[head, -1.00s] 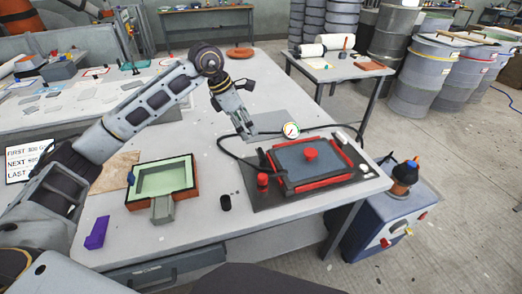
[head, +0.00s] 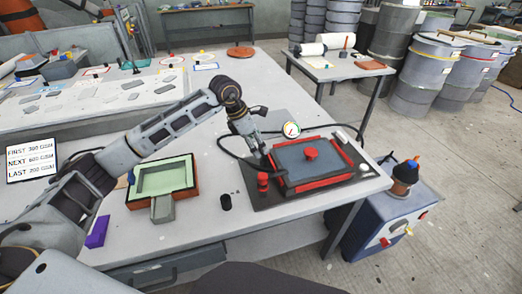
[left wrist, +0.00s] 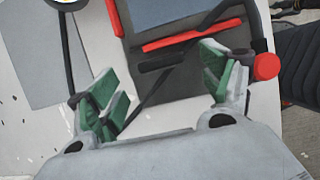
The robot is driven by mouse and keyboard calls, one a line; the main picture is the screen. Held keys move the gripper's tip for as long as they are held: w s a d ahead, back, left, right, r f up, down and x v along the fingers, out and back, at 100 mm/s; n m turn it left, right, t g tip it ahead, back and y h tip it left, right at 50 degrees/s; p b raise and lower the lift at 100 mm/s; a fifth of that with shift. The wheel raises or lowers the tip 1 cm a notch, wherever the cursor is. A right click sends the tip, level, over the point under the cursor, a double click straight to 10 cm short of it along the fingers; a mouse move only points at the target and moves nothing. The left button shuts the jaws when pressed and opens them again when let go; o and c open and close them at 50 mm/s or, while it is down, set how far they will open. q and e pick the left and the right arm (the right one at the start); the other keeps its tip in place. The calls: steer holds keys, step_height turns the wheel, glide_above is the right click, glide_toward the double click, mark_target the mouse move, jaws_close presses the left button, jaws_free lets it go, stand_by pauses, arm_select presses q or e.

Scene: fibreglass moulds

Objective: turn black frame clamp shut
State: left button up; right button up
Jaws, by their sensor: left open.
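In the left wrist view a short black bar (left wrist: 157,63), apparently the black frame clamp, lies beside a red bar (left wrist: 190,35). My left gripper (head: 262,154) is above the frame's left edge in the head view. Its green-padded fingers (left wrist: 165,88) are spread wide and empty, with the black bar ahead between them. In the head view the gripper largely hides the clamp. My right gripper is not in view.
A red cylinder (head: 263,182) stands close by the frame's left corner; it shows near the right finger (left wrist: 266,67). A round gauge (head: 291,129) and a black hose (head: 228,148) are nearby. A green mould (head: 163,178) and a black cup (head: 225,202) are to the left.

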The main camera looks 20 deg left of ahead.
mark_target(261, 152)
arm_select(q)
steer(key=shift+x, duration=2.15)
steer(key=c, duration=1)
